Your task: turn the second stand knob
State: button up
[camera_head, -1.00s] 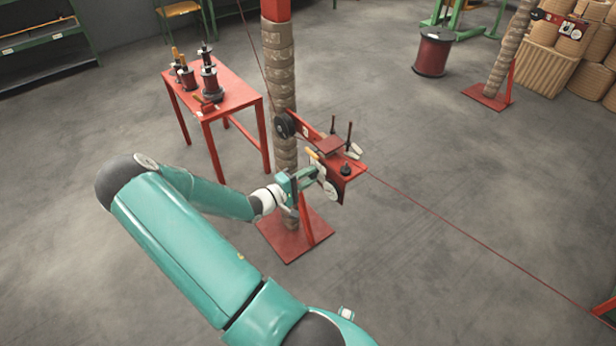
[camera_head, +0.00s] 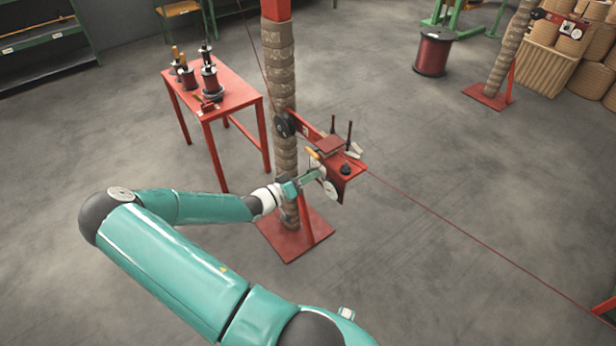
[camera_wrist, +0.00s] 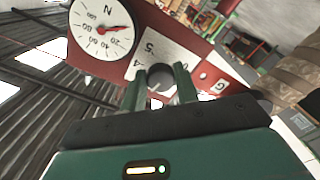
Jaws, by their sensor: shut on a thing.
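The near stand has a red bracket (camera_head: 352,170) fixed to a wrapped column on a red base plate (camera_head: 295,238). A round white dial (camera_head: 330,190) hangs on the bracket's near side. In the wrist view the dial (camera_wrist: 102,28) has a red pointer, beside a white scale plate (camera_wrist: 160,48) with numbers on a red panel. My gripper (camera_wrist: 160,88) is shut on a small dark round knob (camera_wrist: 160,76) at the plate's lower part. The fingers hide the knob's sides. In the head view my gripper (camera_head: 318,174) reaches the bracket's near side, left of the dial; the knob is hidden there.
A red table (camera_head: 228,90) with several spools stands left behind the column. A red wire (camera_head: 450,222) runs from the bracket to the lower right. A second wrapped column stands on a red base (camera_head: 488,96) at the back right. Floor in front is clear.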

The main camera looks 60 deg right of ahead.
jog(key=shift+m, duration=1.1)
jog(key=o, duration=0.9)
jog(key=v, duration=1.4)
jog(key=shift+d, duration=0.1)
